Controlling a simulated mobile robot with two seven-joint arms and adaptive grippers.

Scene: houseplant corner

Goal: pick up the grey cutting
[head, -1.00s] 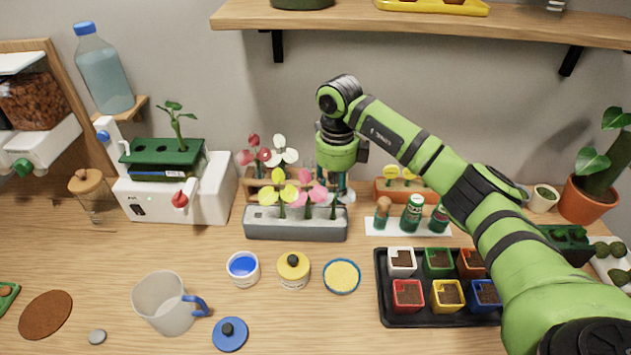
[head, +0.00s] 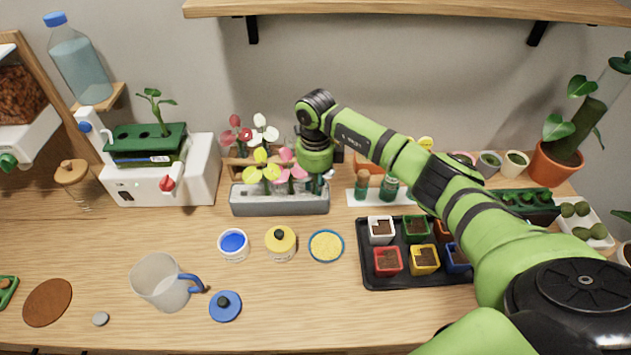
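My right gripper (head: 317,176) hangs at the right end of a grey trough (head: 280,203), pointing down. Its wrist covers most of the fingers, so I cannot tell whether they are open or shut. A pale greyish cutting (head: 319,186) shows in small part right at the fingers; whether they touch it I cannot tell. A yellow cutting (head: 261,168) and a pink cutting (head: 290,168) stand upright in the same trough, left of the gripper. My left gripper is out of view.
Red (head: 236,136) and white (head: 264,133) flowers stand behind the trough. A shelf (head: 400,12) hangs above.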

